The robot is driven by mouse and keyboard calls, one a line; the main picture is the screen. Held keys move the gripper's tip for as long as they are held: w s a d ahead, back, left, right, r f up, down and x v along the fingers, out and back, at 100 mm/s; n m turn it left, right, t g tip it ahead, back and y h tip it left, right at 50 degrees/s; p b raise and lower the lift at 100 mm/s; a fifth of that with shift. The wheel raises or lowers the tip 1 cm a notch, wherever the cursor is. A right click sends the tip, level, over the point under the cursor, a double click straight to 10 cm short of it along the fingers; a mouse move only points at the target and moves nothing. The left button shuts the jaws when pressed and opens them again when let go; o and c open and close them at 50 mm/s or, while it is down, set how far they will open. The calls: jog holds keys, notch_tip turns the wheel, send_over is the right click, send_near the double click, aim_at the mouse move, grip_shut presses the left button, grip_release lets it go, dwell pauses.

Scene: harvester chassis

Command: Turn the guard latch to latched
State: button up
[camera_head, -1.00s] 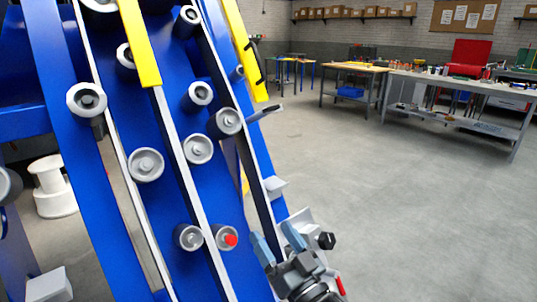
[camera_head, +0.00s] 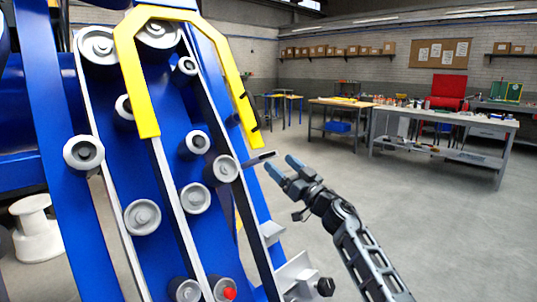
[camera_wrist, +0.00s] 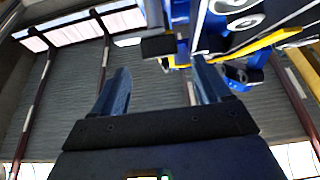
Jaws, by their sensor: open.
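A yellow guard (camera_head: 127,70) arches over the blue chassis, with a black fitting (camera_head: 246,108) on its right leg. Below that leg a flat grey lever (camera_head: 260,159), which looks like the guard latch, sticks out to the right from the chassis edge. My gripper (camera_head: 283,166) is open and empty, its fingertips just right of the lever's outer end. In the wrist view my gripper (camera_wrist: 161,78) has its fingers spread, and a dark block (camera_wrist: 158,46), likely the lever's end, shows ahead between them. I cannot tell whether they touch.
Pale rollers and belts cover the blue chassis (camera_head: 165,180). A grey bracket with a black knob (camera_head: 325,287) juts out low on the right. Workbenches (camera_head: 440,135) stand far back. The grey floor to the right is clear.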

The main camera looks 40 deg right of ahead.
aim_at(270, 154)
jog(key=x, duration=0.6)
jog(key=shift+b, duration=0.35)
jog(key=c, duration=1)
jog(key=shift+o, duration=0.2)
